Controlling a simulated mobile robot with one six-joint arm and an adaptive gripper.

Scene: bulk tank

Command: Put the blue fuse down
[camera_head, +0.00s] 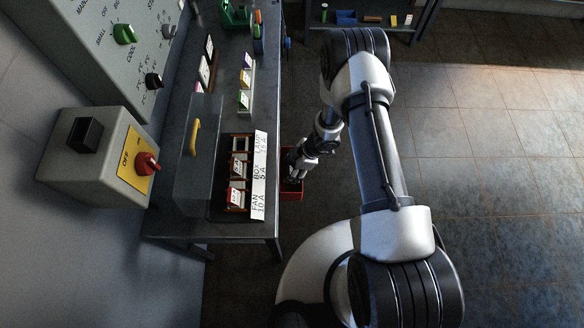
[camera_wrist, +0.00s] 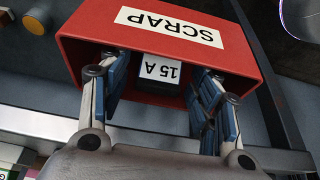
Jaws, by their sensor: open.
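A fuse with a white label reading 15 A (camera_wrist: 160,70) is inside the red bin marked SCRAP (camera_wrist: 95,30) in the wrist view. Its body below the label looks dark, and I cannot make out a blue colour. My gripper (camera_wrist: 158,84) is open, its blue-padded fingers reaching into the bin on either side of the fuse. The fuse's lower part is hidden, so whether it rests on the bin floor cannot be told. In the head view, the red bin (camera_head: 292,190) is beside the bench edge, partly hidden by my gripper (camera_head: 296,165).
The bench (camera_head: 190,222) carries a fuse block (camera_head: 233,205) labelled FAN 10 A, BOX 5 A and LAMP 15 A; the LAMP place looks empty. A clear cover with a yellow handle (camera_head: 194,138) stands beside it. A switch box (camera_head: 95,160) is at left. Floor at right is clear.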

